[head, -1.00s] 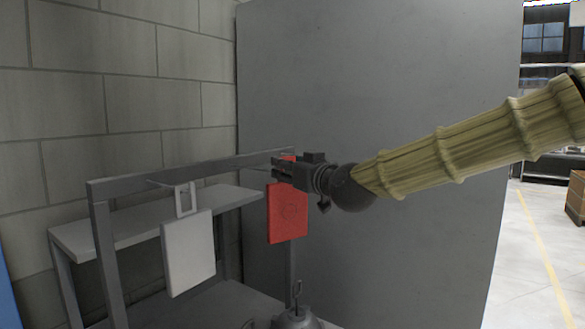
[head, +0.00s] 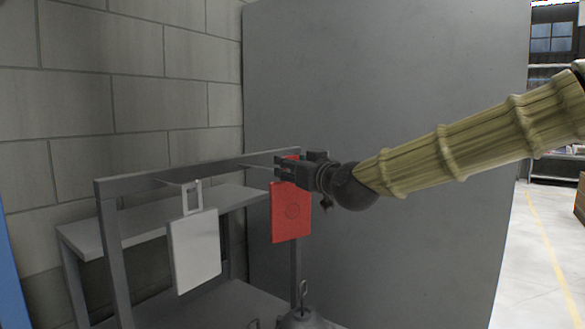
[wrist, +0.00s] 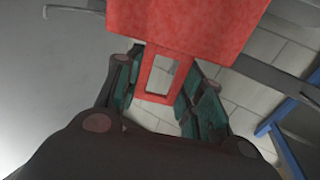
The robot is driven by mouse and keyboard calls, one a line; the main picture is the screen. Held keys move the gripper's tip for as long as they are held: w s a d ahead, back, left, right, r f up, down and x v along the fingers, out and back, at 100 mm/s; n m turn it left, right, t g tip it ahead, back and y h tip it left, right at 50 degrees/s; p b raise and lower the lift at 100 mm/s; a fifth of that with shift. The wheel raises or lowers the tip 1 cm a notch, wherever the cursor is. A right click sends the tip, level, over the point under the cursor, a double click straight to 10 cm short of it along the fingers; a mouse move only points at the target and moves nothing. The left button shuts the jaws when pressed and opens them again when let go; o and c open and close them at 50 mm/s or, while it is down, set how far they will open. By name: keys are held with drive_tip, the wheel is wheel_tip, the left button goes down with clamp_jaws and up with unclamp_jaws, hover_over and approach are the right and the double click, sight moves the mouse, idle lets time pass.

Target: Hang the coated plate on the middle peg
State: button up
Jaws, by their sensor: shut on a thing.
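The red plate (head: 291,212) hangs from my gripper (head: 281,168) near the right end of the rack's crossbar. In the wrist view, the fingers (wrist: 158,95) are shut on its slotted red handle (wrist: 145,78), with the plate body (wrist: 185,25) beyond them. The grey rack (head: 140,180) carries a white plate (head: 195,250), hung by its loop on the left peg (head: 172,183). Another thin peg (head: 255,165) shows just left of my gripper, apart from the red plate's body. Whether it touches the handle cannot be told.
A grey shelf (head: 85,235) stands behind the rack, against the block wall. A large grey panel (head: 400,100) stands behind my gripper. A dark weight with a loop (head: 300,318) sits below the red plate. Open floor lies at the far right.

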drive_tip(key=shift+a, duration=0.1)
drive_tip(key=shift+w+a, duration=0.7)
drive_tip(key=shift+a, duration=0.3)
idle(0.3)
drive_tip(key=shift+w+a, duration=0.85)
drive_tip(key=shift+a, duration=0.25)
drive_tip(key=shift+f+b, duration=1.3)
drive_tip(key=shift+f, duration=0.05)
idle(0.7)
drive_tip(key=o, duration=1.2)
drive_tip(key=shift+o, duration=0.2)
